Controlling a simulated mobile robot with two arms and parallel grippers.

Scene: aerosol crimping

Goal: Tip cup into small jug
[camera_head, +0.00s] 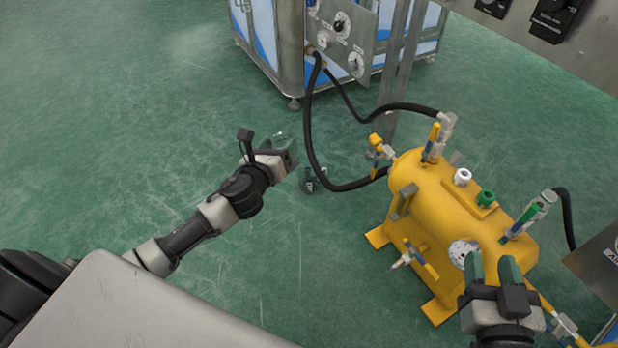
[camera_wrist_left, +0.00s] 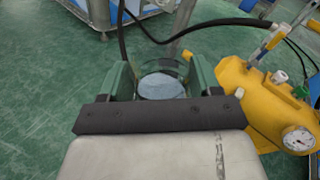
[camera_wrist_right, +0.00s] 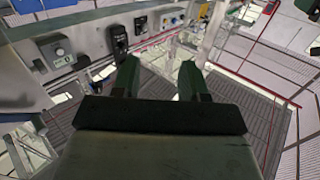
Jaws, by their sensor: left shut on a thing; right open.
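My left gripper (camera_head: 287,151) is stretched out over the green floor in the head view. In the left wrist view its green fingers are shut on a clear round cup (camera_wrist_left: 161,87), with a pale blue-grey surface inside its rim. In the head view only a faint clear edge of the cup (camera_head: 281,137) shows by the fingers; its tilt is hard to tell. My right gripper (camera_head: 492,268) is open and empty, in front of the yellow tank in the head view. Its fingers (camera_wrist_right: 158,80) stand apart in the right wrist view. I cannot make out a small jug in any view.
A yellow tank (camera_head: 450,215) with valves and a gauge stands at right. Black hoses (camera_head: 312,110) run from it to a blue-and-white cabinet (camera_head: 265,40) at the back. A small dark object (camera_head: 311,182) is below the left gripper. The floor at left is clear.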

